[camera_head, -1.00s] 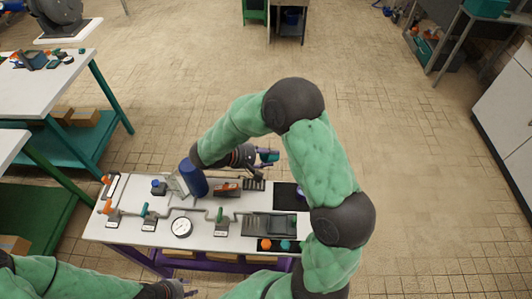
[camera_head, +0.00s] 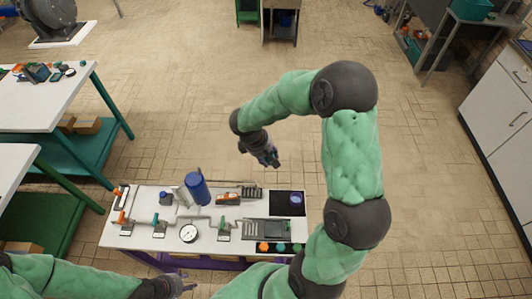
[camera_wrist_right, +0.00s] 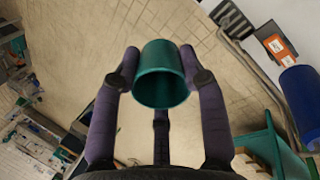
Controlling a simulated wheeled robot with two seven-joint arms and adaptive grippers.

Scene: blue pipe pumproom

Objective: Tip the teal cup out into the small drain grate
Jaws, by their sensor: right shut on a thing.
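The teal cup (camera_wrist_right: 162,75) is held between the fingers of my right gripper (camera_wrist_right: 160,72), its open mouth showing in the wrist view. In the head view my right gripper (camera_head: 272,158) is above and beyond the bench's far edge, and the cup is hidden or too small to make out. The small drain grate (camera_head: 252,193) is a dark slotted piece near the bench's back edge; it also shows in the wrist view (camera_wrist_right: 232,18), up and right of the cup. My left gripper (camera_head: 180,285) is low in front of the bench, fingers apart and empty.
The white bench (camera_head: 152,203) carries a blue cylinder (camera_head: 197,188), a pressure gauge (camera_head: 189,233), pipes and valves. A larger grate (camera_head: 268,230) lies nearer the front. A dark mat (camera_head: 283,204) is at the back right. Open floor lies beyond the bench.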

